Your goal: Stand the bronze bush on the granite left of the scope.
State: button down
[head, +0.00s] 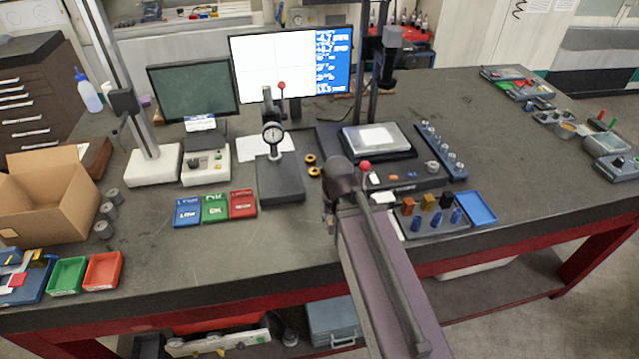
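Two small bronze-coloured rings, the likely bushes, lie on the bench in the head view: a far one (310,159) and a near one (314,172). I cannot tell which is meant. Just left of them is a dark block (281,183), likely the granite, under a dial gauge (272,133) on a post. The scope (390,50) stands to their right, its pale stage (375,138) beneath. My gripper (330,218) points down at the bench, right of the block's front corner and nearer the front than the rings. Its fingers are mostly hidden by my arm.
Blue, green and red label trays (214,208) lie left of the block. Right of my arm, a grey rack (435,220) holds coloured pieces beside a blue tray (477,208). A cardboard box (45,195) stands at left. The right bench (520,150) has free room.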

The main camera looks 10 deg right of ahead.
dwell(0.3)
jog(key=b, duration=0.1)
send_over(322, 200)
jog(key=s, duration=0.1)
jog(key=shift+s+f, duration=0.1)
jog(key=shift+f, duration=0.65)
jog(key=shift+w, duration=0.45)
jog(key=shift+w+f+b, duration=0.2)
jog(key=shift+w+b, duration=0.1)
jog(key=shift+b, duration=0.15)
jog(key=shift+s+f+b, duration=0.1)
jog(key=shift+f+b, duration=1.5)
jog(key=shift+f, duration=0.2)
jog(key=shift+c, duration=2.2)
grip_release()
